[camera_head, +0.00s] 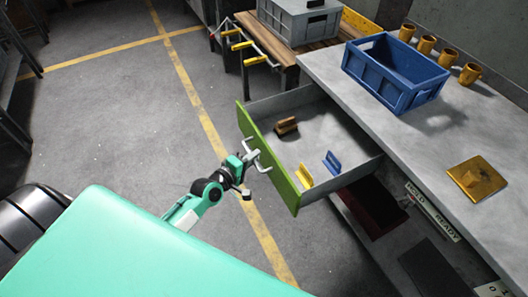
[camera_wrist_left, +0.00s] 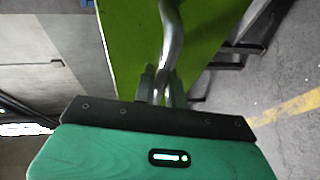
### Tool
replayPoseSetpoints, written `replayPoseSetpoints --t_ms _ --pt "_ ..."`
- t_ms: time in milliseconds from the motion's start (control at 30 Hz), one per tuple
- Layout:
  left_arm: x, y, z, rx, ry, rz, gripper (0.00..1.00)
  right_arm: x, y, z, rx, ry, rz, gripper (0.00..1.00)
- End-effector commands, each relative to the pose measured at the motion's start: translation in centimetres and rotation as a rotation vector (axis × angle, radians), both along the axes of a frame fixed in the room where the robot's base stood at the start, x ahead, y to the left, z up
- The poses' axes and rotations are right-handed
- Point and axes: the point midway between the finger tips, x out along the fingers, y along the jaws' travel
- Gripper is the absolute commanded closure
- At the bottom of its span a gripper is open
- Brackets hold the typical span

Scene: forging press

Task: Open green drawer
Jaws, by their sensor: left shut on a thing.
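The green drawer (camera_head: 273,163) is pulled out from under the grey bench, and its grey inside shows. In it lie a brown piece (camera_head: 286,126), a yellow piece (camera_head: 304,176) and a blue piece (camera_head: 332,162). A light metal handle (camera_head: 262,158) stands out from the green front. My left gripper (camera_head: 247,164) is at the handle. In the left wrist view my left gripper (camera_wrist_left: 161,88) is shut on the handle bar (camera_wrist_left: 171,40), with the green front (camera_wrist_left: 130,40) behind it. My right gripper is not in view.
A blue crate (camera_head: 395,75), several orange mugs (camera_head: 425,45) and a yellow plate (camera_head: 476,180) stand on the bench top (camera_head: 440,130). A wooden table (camera_head: 262,42) with a grey box (camera_head: 298,22) stands behind the drawer. The floor left of the drawer is clear.

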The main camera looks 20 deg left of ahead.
Motion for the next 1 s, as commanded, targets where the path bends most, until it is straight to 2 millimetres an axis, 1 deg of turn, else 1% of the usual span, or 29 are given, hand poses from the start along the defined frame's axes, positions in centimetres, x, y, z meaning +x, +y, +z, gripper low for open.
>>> replayPoseSetpoints --t_ms 33,200,533,567,600,867,1000 --pt "-0.4 0.2 -0.1 0.001 0.002 -0.001 1.0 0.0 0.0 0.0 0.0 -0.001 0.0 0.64" --pt "-0.8 0.6 -0.1 -0.001 0.002 -0.001 1.0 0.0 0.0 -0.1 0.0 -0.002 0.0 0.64" --pt "-0.9 0.6 -0.1 0.0 0.002 0.0 1.0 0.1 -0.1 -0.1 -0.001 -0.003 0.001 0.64" --pt "-0.9 0.6 -0.1 0.0 0.002 0.0 0.86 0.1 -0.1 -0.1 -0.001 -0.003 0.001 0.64" --pt "-0.9 0.6 -0.1 -0.001 0.001 0.0 0.79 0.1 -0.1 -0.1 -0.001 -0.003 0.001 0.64" --pt "-0.9 0.6 0.0 -0.001 0.0 0.0 0.79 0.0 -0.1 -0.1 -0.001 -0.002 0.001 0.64" --pt "-1.4 0.8 0.1 0.0 0.001 0.0 0.79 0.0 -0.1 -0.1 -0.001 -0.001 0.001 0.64"
